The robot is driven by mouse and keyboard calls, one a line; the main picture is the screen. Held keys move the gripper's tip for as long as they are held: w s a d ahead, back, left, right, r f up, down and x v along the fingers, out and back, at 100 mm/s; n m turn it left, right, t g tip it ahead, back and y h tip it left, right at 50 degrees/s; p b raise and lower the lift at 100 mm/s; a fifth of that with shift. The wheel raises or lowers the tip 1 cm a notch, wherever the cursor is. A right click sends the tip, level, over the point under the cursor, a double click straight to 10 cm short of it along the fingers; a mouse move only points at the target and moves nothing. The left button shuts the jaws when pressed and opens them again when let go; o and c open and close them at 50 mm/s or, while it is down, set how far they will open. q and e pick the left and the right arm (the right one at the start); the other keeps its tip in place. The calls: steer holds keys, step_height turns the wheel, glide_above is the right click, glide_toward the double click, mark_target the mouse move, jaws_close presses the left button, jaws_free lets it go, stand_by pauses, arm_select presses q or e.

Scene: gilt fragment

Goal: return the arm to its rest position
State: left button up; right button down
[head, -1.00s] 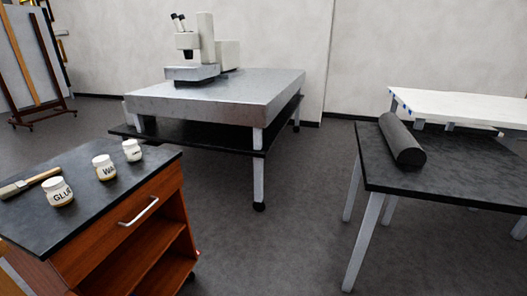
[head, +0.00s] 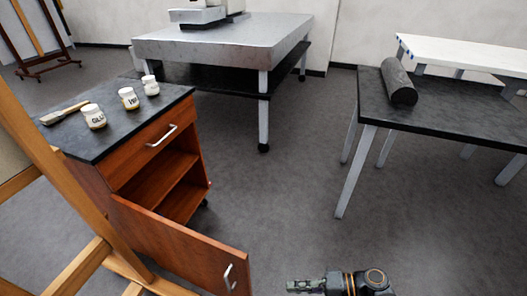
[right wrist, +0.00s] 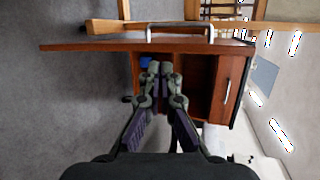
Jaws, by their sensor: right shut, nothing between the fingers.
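My right gripper (head: 292,285) shows at the bottom of the head view, over the floor and to the right of the open cabinet door. In the right wrist view its fingers (right wrist: 160,68) are together with nothing between them. The gripper is apart from the door (head: 185,245) and its handle (head: 228,277). The wooden cabinet (head: 150,150) stands open, with its shelf showing. My left gripper is not in view.
Several jars, including the glue jar (head: 94,117), and a brush (head: 64,113) sit on the cabinet's dark top. A wooden easel (head: 65,190) stands at the left. A dark table with a grey roll (head: 398,82) is at the right. The middle floor is clear.

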steer(key=s+d+f+m+h, duration=0.1)
steer(key=s+d+f+h, duration=0.15)
steer(key=f, duration=0.45)
steer(key=s+d+f+h, duration=0.2)
steer(key=d+f+h, duration=0.1)
steer(key=f, duration=0.4)
steer(key=s+d+f+m+h, duration=0.1)
steer(key=s+d+f+h, duration=0.15)
steer(key=f, duration=0.35)
steer(key=s+d+f+n+h, duration=0.5)
steer(key=s+d+f+h, duration=0.3)
steer(key=s+d+f, duration=0.25)
arm_select(q)
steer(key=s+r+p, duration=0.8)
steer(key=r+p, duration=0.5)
steer(key=p, duration=0.5)
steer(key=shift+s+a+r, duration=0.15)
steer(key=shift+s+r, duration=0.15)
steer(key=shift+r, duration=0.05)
arm_select(e)
steer(key=s+r, duration=0.8)
steer(key=r, duration=0.5)
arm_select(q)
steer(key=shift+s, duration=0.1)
arm_select(e)
steer(key=shift+w+a, duration=0.1)
